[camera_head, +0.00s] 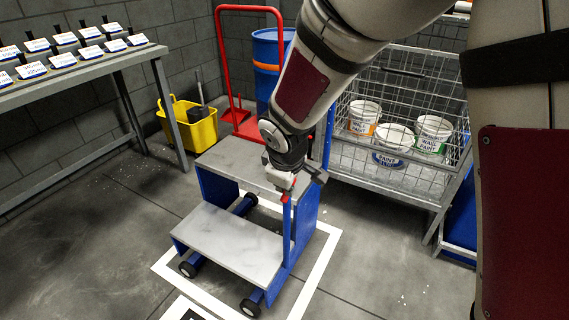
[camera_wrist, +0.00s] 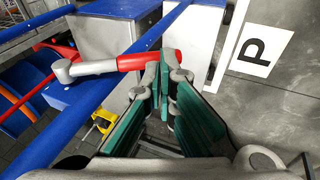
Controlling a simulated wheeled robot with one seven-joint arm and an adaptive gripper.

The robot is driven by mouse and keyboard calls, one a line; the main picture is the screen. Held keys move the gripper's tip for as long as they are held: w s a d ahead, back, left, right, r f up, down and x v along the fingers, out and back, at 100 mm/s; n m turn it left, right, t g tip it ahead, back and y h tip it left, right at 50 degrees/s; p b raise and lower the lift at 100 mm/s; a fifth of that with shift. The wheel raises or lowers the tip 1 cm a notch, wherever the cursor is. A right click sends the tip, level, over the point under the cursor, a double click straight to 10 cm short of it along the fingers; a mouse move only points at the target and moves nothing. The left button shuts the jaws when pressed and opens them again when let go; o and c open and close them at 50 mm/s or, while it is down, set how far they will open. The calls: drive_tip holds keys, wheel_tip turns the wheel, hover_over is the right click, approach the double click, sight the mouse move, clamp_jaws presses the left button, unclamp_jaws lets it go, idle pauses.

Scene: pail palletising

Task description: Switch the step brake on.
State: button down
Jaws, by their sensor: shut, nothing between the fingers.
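The step (camera_head: 230,243) is a blue-framed, two-tread unit with grey treads and dark wheels, standing inside a white floor outline. Its brake lever shows in the wrist view as a grey arm with a red grip (camera_wrist: 148,60), lying crosswise in the picture with its grey pivot end at the left beside a blue rail. My gripper (camera_wrist: 165,80) is shut and empty, its fingertips at the right end of the red grip. I cannot tell whether they touch it. In the head view my gripper (camera_head: 285,186) is above the step's right side, and the lever is mostly hidden there.
A wire cage (camera_head: 345,158) with several paint pails stands behind right. A red hand truck (camera_head: 221,70) with a blue drum (camera_head: 267,48) is behind, a yellow mop bucket (camera_head: 190,127) behind left. A table (camera_head: 85,66) with labelled items is at left. Floor in front left is clear.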

drive_tip(key=shift+w+f+b, duration=0.1)
drive_tip(key=shift+f+b, duration=0.4)
drive_tip(key=shift+f, duration=0.2)
drive_tip(key=shift+d, duration=0.1)
drive_tip(key=v, duration=1.2)
